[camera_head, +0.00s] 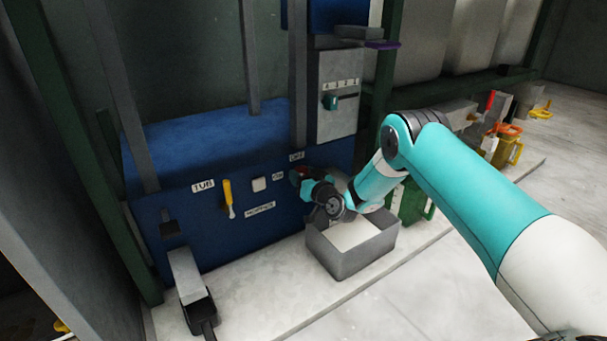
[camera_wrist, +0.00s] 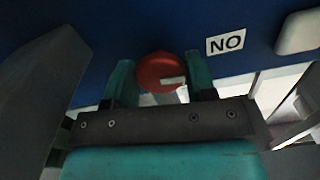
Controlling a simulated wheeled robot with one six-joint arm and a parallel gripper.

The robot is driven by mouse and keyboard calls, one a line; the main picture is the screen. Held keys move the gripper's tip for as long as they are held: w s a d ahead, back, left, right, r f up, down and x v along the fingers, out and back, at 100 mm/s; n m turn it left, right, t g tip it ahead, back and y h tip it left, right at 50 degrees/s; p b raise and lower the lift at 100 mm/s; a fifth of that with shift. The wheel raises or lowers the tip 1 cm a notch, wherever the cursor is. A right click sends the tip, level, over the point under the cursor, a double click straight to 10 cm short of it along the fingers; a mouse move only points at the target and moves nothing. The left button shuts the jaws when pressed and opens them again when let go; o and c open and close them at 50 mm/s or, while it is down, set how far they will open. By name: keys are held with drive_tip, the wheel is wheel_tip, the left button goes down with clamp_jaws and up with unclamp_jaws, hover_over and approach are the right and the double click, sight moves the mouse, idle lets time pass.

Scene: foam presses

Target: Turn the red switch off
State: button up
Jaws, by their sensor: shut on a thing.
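The red switch (camera_wrist: 158,68) is a round red knob on the blue machine panel (camera_wrist: 110,30). A pale bar on it points right in the wrist view. My gripper (camera_wrist: 160,82) has one teal finger on each side of the knob and is shut on it. In the head view, my gripper (camera_head: 305,182) is at the blue panel, and only a bit of the red switch (camera_head: 298,173) shows. An ON label (camera_head: 278,176) is left of the knob and an OFF label (camera_head: 296,157) is above it. In the wrist view, the ON label (camera_wrist: 226,42) appears upside down.
A grey open box (camera_head: 350,262) stands on the floor below my gripper. A yellow lever (camera_head: 229,196) and a pale button (camera_head: 259,184) are on the panel to the left. A grey control box (camera_head: 337,95) with a teal knob is above.

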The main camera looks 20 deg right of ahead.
drive_tip(key=m+p, duration=0.2)
drive_tip(key=m, duration=0.1)
drive_tip(key=shift+r, duration=0.15)
drive_tip(key=m+p, duration=0.2)
drive_tip(key=m, duration=0.3)
drive_tip(key=m+p, duration=0.1)
drive_tip(key=m, duration=0.3)
drive_tip(key=shift+m+p, duration=0.5)
drive_tip(key=shift+m, duration=1.6)
drive_tip(key=o, duration=0.9)
drive_tip(key=shift+a, duration=0.1)
drive_tip(key=shift+s, duration=0.1)
drive_tip(key=p+v, duration=1.7)
drive_tip(key=p, duration=0.3)
